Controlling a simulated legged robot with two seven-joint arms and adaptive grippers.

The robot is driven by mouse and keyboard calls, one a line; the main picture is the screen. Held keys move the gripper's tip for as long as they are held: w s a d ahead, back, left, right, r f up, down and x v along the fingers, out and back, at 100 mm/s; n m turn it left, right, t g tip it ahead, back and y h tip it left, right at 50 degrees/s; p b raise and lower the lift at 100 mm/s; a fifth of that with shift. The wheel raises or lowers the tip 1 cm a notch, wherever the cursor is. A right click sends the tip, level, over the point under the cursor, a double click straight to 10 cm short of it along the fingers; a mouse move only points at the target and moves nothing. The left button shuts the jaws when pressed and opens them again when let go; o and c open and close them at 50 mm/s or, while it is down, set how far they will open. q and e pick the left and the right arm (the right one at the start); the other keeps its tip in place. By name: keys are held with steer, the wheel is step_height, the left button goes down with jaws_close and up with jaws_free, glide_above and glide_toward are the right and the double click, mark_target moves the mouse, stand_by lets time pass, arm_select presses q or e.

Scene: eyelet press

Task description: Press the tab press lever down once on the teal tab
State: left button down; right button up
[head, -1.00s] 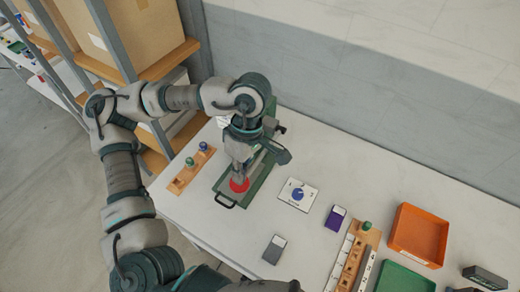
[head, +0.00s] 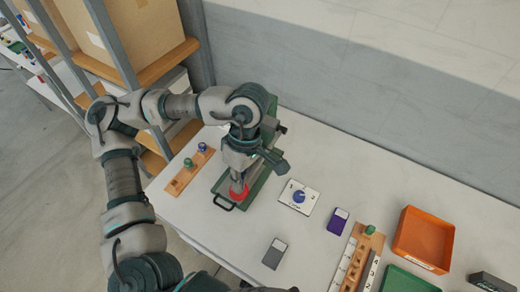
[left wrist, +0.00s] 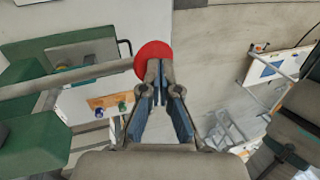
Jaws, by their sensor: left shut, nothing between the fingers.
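The press has a green base (head: 262,192) with a black handle at its front, on the white table. Its grey lever (left wrist: 92,76) runs in from the left in the left wrist view and ends in a red knob (head: 237,193). My left gripper (head: 237,183) is shut and empty, pointing down at the knob. In the left wrist view its closed fingertips (left wrist: 160,66) overlap the red knob (left wrist: 151,51); they look in contact, but I cannot be sure. My right gripper is not in view.
A wooden rack (head: 179,184) with green and blue knobs stands left of the press. A white dial plate (head: 311,208), purple box (head: 338,221) and grey box (head: 274,252) lie to the right. Farther right is an orange tray (head: 400,242). A wall edges the back.

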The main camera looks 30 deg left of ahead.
arm_select(q)
steer(key=shift+f+b, duration=0.95)
steer(key=shift+f, duration=0.4)
steer(key=shift+s+f, duration=0.1)
steer(key=shift+r+p, duration=1.9)
steer(key=shift+r, duration=1.05)
steer(key=p+v, duration=1)
steer(key=v, duration=0.1)
steer(key=shift+r, duration=0.3)
